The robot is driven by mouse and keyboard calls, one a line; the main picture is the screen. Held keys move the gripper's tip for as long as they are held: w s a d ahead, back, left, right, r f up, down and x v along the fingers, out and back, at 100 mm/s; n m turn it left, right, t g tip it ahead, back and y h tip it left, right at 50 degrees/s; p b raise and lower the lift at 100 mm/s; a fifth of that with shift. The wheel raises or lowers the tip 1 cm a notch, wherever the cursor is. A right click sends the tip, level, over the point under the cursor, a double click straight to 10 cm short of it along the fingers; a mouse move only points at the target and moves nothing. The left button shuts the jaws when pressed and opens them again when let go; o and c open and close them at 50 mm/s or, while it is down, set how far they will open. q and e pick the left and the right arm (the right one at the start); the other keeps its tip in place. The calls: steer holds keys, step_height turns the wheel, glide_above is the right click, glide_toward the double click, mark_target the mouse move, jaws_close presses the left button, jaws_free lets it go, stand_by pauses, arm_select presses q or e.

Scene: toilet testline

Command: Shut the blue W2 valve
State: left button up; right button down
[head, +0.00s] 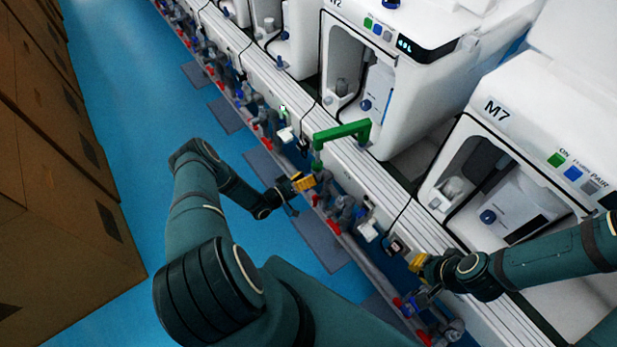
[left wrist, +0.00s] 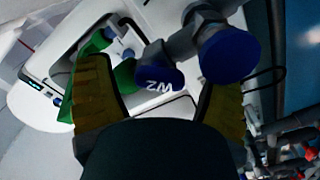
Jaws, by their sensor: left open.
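In the left wrist view, the blue valve cap marked W2 (left wrist: 162,80) appears upside down on a grey pipe, in the gap between my left gripper's yellow fingers. A larger blue round cap (left wrist: 232,54) is beside it, near the right finger. My left gripper (left wrist: 158,76) is open, and I see no clear contact with the valve. In the head view, my left gripper (head: 300,184) is at the pipe row below a green angled bar (head: 341,133); the valve is not clear there. My right gripper (head: 417,264) is near the lower right pipes, its jaws unclear.
A white rail (head: 365,190) and a row of grey pipes with red and blue parts run diagonally. Brown boxes (head: 60,170) line the left. The blue floor (head: 140,110) between is open.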

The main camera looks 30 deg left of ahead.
arm_select(q)
steer(key=shift+w+d, duration=0.1)
steer(key=shift+w, duration=0.1)
steer(key=c, duration=1.2)
steer(key=m, duration=0.4)
steer(key=shift+m, duration=0.4)
steer(key=m, duration=0.4)
steer(key=shift+m, duration=0.3)
